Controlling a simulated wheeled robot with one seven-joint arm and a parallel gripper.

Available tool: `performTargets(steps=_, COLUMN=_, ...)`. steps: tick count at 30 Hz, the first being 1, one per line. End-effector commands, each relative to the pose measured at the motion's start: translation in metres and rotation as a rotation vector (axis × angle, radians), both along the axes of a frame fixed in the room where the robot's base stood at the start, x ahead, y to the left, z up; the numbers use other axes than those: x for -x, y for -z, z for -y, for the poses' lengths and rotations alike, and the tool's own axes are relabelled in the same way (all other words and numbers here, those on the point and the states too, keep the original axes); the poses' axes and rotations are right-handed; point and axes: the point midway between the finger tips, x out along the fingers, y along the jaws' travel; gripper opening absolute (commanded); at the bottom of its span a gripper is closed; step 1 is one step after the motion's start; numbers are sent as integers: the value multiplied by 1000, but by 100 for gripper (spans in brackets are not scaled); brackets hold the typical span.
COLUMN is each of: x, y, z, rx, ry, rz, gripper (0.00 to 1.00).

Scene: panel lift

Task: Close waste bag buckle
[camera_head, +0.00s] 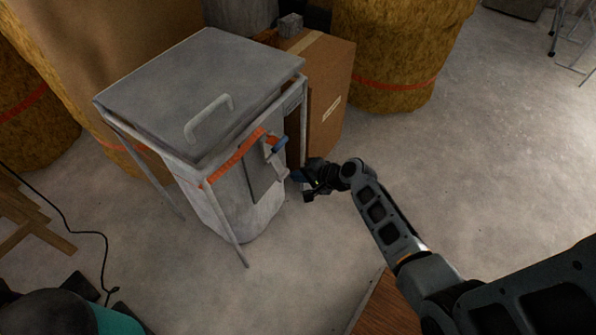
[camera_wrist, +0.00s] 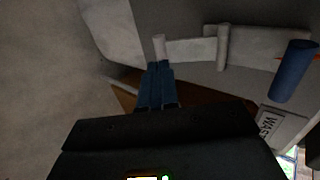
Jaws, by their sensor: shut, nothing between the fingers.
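The waste bag (camera_head: 232,205) is a grey bag hanging in a metal frame under a lid. An orange strap (camera_head: 235,158) runs around its top to the buckle (camera_head: 272,148), whose blue handle stands out at the side. In the wrist view the blue handle (camera_wrist: 293,72) is at the right. A pale bar between two posts (camera_wrist: 192,49) lies left of it. My gripper (camera_head: 297,176) is right of the bag, below the buckle. Its blue fingers (camera_wrist: 157,80) are shut and empty, with the tips close to the left post. I cannot tell whether they touch it.
The grey lid (camera_head: 205,85) with a bar handle covers the frame. A cardboard box (camera_head: 328,85) stands behind it at the right. Straw-coloured bales (camera_head: 395,60) stand at the back. A frame leg (camera_head: 238,250) stands in front. The floor at the right is clear.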

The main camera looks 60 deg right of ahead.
Motion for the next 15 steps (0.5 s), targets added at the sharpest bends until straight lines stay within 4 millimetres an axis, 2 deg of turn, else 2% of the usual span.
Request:
performTargets(steps=1, x=-1, y=15, z=-1, rx=-1, ry=0, rz=31, gripper=0)
performTargets(steps=11, x=-10, y=30, z=-1, rx=-9, ry=0, rz=241, gripper=0)
performTargets(steps=15, x=-15, y=33, z=-1, rx=-7, ry=-2, rz=250, gripper=0)
